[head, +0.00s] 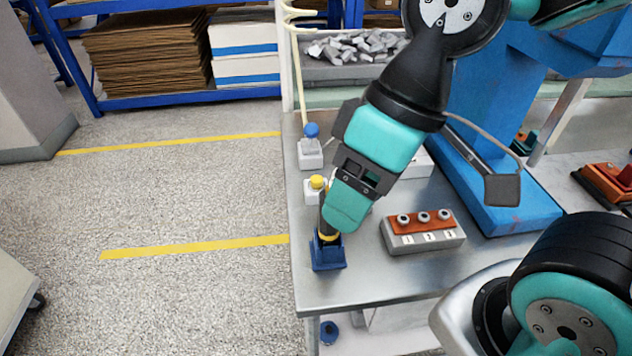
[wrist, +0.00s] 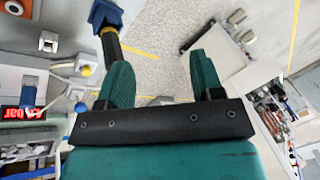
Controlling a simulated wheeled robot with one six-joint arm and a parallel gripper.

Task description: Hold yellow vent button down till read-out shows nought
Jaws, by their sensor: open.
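The yellow vent button (head: 317,182) sits on a small white box near the left edge of the metal bench. It also shows in the wrist view (wrist: 86,71), left of the jaws. My gripper (head: 342,210) is open and empty, tilted down over the bench, just right of and in front of the button. In the wrist view the two teal fingers (wrist: 162,78) stand apart with floor between them. The read-out (wrist: 20,113) glows red at the left of the wrist view, turned over. I make out "bar", but cannot read its number.
A blue holder (head: 328,256) with a dark, yellow-ringed handle stands close beside the fingers. A block with three knobs (head: 424,238) lies to the right. A blue knob (head: 311,130) stands behind the button. Floor left of the bench (head: 300,285) is clear.

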